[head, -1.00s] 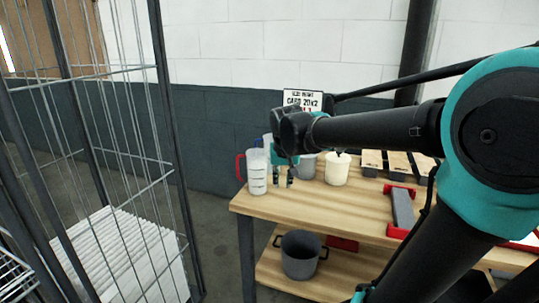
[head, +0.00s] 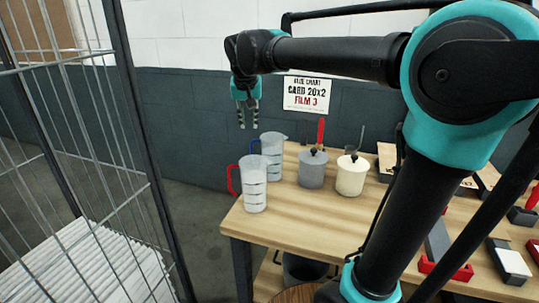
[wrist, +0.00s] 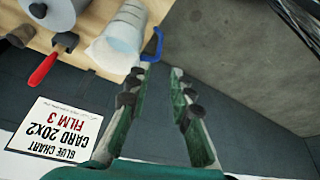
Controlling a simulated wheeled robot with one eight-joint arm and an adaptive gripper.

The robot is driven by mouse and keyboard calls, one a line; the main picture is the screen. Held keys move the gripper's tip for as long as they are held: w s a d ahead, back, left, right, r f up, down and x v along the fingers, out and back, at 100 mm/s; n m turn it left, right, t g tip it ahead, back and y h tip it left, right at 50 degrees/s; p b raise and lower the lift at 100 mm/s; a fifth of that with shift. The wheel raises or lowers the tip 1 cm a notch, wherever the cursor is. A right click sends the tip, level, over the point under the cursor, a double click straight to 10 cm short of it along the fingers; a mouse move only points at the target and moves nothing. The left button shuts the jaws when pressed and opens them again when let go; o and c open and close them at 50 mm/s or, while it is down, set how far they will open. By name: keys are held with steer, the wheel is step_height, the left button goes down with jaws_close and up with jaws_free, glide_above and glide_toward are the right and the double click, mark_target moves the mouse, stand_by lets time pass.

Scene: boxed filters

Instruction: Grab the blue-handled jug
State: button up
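The blue-handled jug (head: 274,156) is a clear measuring jug at the back left corner of the table, its blue handle pointing left. A red-handled jug (head: 254,184) stands just in front of it. My gripper (head: 248,122) hangs above and behind the jugs, fingers down, apart from both. In the wrist view my gripper (wrist: 160,95) is open with nothing between its fingers. There the blue-handled jug (wrist: 118,45) lies left of the fingers, its blue handle close to the left fingertip.
A grey pot (head: 312,170) and a cream pot (head: 351,177) stand right of the jugs on the wooden table (head: 300,225). A wall sign (head: 307,94) is behind. A wire cage cart (head: 120,120) stands at left. Red-and-grey tools lie at right.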

mark_target(251, 150)
steer(key=x, duration=1.7)
steer(key=shift+c, duration=0.2)
steer(key=shift+r, duration=0.1)
jaws_close()
